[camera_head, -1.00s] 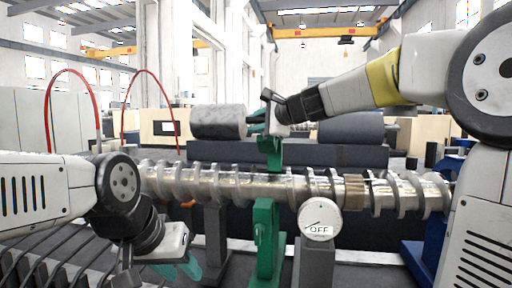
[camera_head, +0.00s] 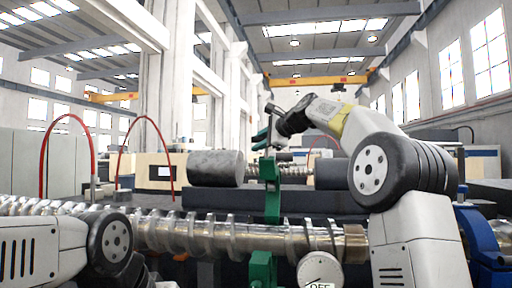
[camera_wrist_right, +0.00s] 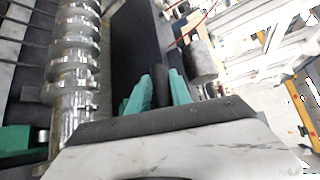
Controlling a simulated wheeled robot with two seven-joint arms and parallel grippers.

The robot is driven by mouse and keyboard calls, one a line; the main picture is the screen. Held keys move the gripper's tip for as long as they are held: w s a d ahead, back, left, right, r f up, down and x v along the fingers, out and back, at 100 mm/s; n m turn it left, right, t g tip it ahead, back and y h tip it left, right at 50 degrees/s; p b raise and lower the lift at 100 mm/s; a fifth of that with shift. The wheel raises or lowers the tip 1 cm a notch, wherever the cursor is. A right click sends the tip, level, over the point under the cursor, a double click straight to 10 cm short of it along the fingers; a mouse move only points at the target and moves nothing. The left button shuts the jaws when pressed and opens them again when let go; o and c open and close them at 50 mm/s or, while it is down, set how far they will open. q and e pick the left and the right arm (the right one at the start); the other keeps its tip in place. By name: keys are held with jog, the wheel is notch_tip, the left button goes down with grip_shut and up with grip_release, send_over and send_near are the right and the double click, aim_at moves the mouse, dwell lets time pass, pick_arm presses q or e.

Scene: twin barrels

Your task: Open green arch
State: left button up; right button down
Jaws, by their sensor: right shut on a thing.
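The green arch (camera_head: 272,190) stands upright behind the ribbed metal shaft (camera_head: 215,235), with its top well above the shaft. Its lower green post (camera_head: 262,270) shows in front of the shaft. Green structure also shows at the left edge of the right wrist view (camera_wrist_right: 14,140). My right gripper (camera_head: 266,138) is at the top of the arch, its teal fingers shut on a dark handle. In the right wrist view the handle (camera_wrist_right: 160,85) sits between the two fingers. My left arm is at lower left; its gripper is below the frame.
A grey cylinder (camera_head: 215,168) lies behind the shaft at left, near red hoses (camera_head: 68,118). A blue stand (camera_head: 482,245) is at right. Open air lies above the arch.

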jog(key=shift+w+d+f, duration=0.55)
jog(key=shift+w+d, duration=0.1)
jog(key=shift+w, duration=0.1)
jog(key=c, duration=1.3)
grip_release()
jog(key=shift+w+d+f, duration=0.1)
jog(key=shift+f, duration=0.05)
jog(key=v, duration=0.5)
jog(key=r+v, duration=0.1)
jog(key=v, duration=0.2)
jog(key=shift+s+a, duration=0.2)
jog(key=shift+a, duration=0.1)
jog(key=shift+a, duration=0.15)
